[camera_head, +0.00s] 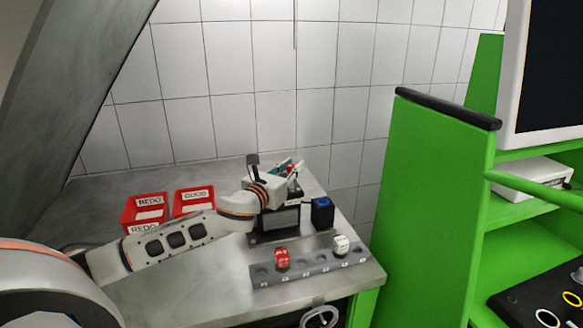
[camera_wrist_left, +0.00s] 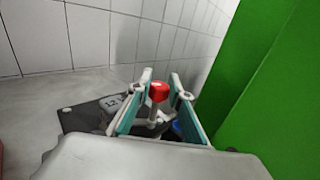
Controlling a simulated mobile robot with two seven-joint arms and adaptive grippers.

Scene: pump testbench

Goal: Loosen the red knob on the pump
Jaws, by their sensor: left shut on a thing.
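The pump stands on the grey bench, with a dark body (camera_head: 280,220) partly hidden behind my left wrist in the head view. Its red knob (camera_wrist_left: 159,92) shows between my left fingers in the left wrist view. A small bit of the red knob (camera_head: 291,169) also shows in the head view. My left gripper (camera_head: 293,166) reaches over the pump from the left. Its teal-padded fingers (camera_wrist_left: 160,88) are shut on the red knob, one on each side. My right gripper is in neither view.
Two red bins (camera_head: 143,208) marked REDO and GOOD stand left of the pump. A blue-black block (camera_head: 322,212) is right of it. A grey rack (camera_head: 310,267) with a red and a white piece lies in front. A green frame (camera_head: 425,190) rises at right.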

